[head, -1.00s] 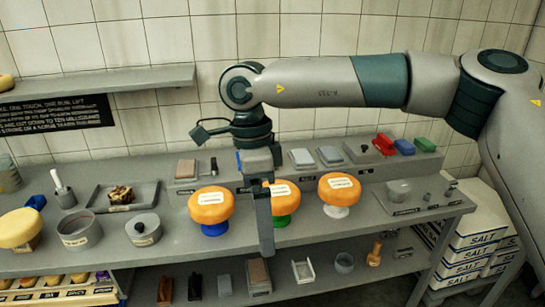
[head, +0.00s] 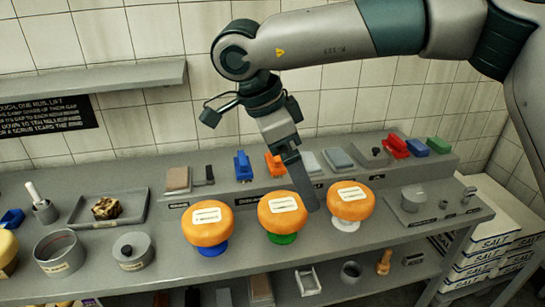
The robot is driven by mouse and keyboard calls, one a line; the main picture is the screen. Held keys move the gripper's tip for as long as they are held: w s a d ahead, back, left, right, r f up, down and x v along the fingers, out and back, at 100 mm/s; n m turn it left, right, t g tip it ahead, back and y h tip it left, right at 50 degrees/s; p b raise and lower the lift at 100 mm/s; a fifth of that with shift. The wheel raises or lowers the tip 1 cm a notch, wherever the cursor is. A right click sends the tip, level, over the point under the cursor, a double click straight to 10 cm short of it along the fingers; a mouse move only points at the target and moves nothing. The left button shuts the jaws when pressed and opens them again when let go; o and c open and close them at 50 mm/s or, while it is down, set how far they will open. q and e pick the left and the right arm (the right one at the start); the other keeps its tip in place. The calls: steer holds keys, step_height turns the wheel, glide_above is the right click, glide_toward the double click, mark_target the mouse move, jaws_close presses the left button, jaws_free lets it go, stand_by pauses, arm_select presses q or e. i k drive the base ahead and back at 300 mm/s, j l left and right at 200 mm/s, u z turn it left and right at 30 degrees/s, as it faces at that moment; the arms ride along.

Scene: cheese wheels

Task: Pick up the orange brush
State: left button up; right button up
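The orange brush (head: 274,163) stands on the raised back shelf of the bench, partly hidden behind my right gripper. A blue brush (head: 243,165) stands just left of it. My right gripper (head: 308,198) hangs from the arm that comes in from the right. It is tilted, its tip pointing down and to the right, in front of the shelf and between the middle and right cheese wheels in the picture. I see it from the side and cannot make out a gap between its fingers. Nothing shows in it. My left gripper is not in view.
Orange cheese wheels stand on blue (head: 207,225), green (head: 283,217) and white (head: 350,203) stands in front of the shelf. Red (head: 394,146), blue (head: 414,146) and green (head: 438,146) objects sit at the shelf's right. A grey wall shelf (head: 95,88) is at upper left.

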mark_target(276, 167)
steer(key=i+j, duration=0.15)
steer(key=i, duration=0.3)
steer(key=i+j, duration=0.15)
steer(key=i, duration=0.35)
steer(key=i+j, duration=0.1)
steer(key=i, duration=0.35)
